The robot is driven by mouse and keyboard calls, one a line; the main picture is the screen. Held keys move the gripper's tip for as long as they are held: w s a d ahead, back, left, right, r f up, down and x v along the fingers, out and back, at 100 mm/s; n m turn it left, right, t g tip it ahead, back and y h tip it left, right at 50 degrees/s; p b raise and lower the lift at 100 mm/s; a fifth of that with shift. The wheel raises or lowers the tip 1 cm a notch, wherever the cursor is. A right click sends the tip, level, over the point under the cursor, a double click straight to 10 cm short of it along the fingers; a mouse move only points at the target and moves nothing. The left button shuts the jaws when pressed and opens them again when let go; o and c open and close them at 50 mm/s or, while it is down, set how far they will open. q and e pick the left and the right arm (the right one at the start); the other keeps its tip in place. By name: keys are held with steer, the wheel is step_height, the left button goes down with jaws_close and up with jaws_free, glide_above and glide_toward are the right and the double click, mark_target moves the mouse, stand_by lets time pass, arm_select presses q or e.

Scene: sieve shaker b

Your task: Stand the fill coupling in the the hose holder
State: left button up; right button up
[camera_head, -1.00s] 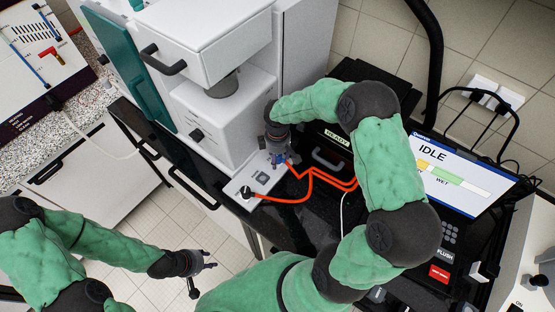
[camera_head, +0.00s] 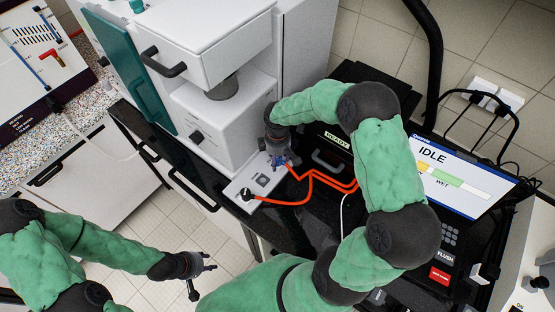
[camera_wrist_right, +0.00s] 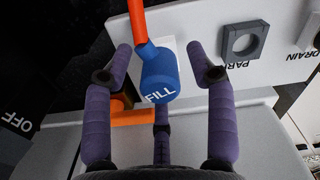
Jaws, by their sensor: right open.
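The fill coupling (camera_wrist_right: 160,80) is a blue cylinder lettered FILL, on an orange hose, in the right wrist view. It sits against a pale fitting on the machine's light panel. My right gripper (camera_head: 279,160) has its purple fingers (camera_wrist_right: 162,85) spread on both sides of the coupling, with visible gaps. In the head view the gripper largely hides the coupling. The hose holder (camera_wrist_right: 245,41) is a grey square block with a round opening, beside lettering that reads PARK; it also shows in the head view (camera_head: 262,180). My left gripper (camera_head: 203,272) is open and empty above the floor.
An orange lever (camera_wrist_right: 130,114) is beside the coupling. Orange hoses (camera_head: 310,183) cross the black surface. The white machine (camera_head: 235,115) rises behind the panel. A screen (camera_head: 450,175) reads IDLE.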

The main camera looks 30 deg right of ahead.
jaws_close()
steer(key=shift+r, duration=0.15)
steer(key=shift+r+p, duration=2.1)
steer(key=shift+r, duration=0.75)
steer(key=shift+r, duration=0.15)
steer(key=shift+r+p, duration=1)
steer(key=shift+r, duration=0.35)
steer(key=shift+f, duration=0.1)
